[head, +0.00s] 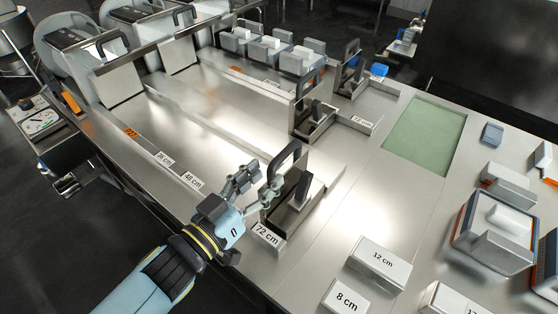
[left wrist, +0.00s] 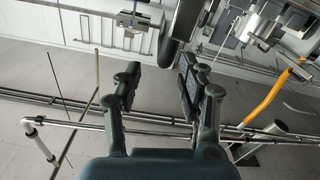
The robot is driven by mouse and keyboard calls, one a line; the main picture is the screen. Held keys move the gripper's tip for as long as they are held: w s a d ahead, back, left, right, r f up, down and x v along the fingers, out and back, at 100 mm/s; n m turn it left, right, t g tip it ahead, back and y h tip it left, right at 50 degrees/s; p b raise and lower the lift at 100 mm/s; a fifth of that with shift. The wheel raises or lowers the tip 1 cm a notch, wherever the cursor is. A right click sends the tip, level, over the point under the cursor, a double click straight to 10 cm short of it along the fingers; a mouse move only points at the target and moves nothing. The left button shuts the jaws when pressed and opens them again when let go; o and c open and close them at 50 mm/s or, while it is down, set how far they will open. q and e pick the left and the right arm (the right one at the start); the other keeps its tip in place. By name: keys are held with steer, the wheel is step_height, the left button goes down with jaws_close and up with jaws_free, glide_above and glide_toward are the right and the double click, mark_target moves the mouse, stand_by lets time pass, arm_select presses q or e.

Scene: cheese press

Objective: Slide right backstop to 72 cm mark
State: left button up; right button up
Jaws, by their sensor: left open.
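The nearest backstop (head: 305,190), a metal block with a black loop handle (head: 287,160), stands in the near lane beside the 72 cm label (head: 267,235). My left gripper (head: 259,188) is open beside its left side, near the handle. I cannot tell if they touch. In the left wrist view the two fingers (left wrist: 163,84) are apart, with a dark curved part (left wrist: 184,22) beyond them that I cannot identify surely. A similar handled backstop (head: 311,112) stands in the lane behind, near another label (head: 362,121). My right gripper is out of view.
Labels for 28 cm (head: 165,159) and 48 cm (head: 193,181) lie along the near lane's front edge. Blocks marked 12 cm (head: 380,262) and 8 cm (head: 345,298) sit at the front right. The steel between the backstops and the green panel (head: 424,134) is mostly clear.

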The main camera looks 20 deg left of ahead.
arm_select(q)
steer(key=v, duration=0.4)
steer(key=shift+s+a, duration=0.1)
steer(key=shift+s, duration=0.1)
